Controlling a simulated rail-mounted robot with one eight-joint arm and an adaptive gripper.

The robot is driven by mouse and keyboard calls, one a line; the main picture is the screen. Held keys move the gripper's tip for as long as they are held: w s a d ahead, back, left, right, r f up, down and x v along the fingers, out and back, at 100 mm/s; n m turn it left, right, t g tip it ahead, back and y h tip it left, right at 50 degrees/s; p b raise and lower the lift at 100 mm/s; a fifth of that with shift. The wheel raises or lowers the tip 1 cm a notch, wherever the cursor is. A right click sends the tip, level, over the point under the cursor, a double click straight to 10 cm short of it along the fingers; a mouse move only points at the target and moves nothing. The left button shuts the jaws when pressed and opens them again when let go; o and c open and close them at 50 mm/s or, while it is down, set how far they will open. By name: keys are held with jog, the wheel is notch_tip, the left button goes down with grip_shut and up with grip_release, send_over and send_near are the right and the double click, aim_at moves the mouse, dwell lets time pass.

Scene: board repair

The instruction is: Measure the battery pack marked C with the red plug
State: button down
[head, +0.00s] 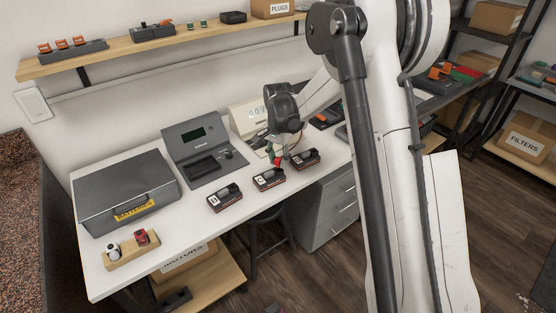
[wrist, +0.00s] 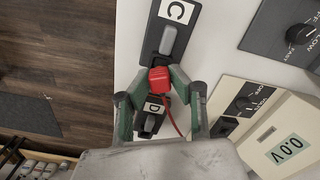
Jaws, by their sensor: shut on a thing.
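The red plug (wrist: 160,79) is held between the fingertips of my gripper (wrist: 161,84), with a red lead running back from it. The pack marked C (wrist: 178,15) is just beyond the plug in the wrist view, and its lower end is partly hidden by the plug. I cannot tell whether they touch. In the head view, my gripper (head: 278,158) points down at the middle pack (head: 268,180), with the red plug (head: 277,164) near its back edge. The pale meter (wrist: 285,140) reads 0.0 V; it also stands behind my gripper in the head view (head: 246,116).
Pack D (wrist: 151,117) is partly hidden below the plug in the wrist view. Another pack (head: 225,198) lies to the left. A grey battery case (head: 120,190), a dark console (head: 199,150) and a wooden holder (head: 130,254) stand on the white bench.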

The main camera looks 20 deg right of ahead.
jog(key=shift+f+b, duration=1)
jog(key=shift+b, duration=0.1)
dwell(1.9)
jog(key=c, duration=1.2)
grip_release()
jog(key=shift+r+p, duration=0.6)
jog(key=shift+r, duration=1.05)
jog(key=shift+r+p, duration=1.35)
jog(key=shift+r, duration=1.55)
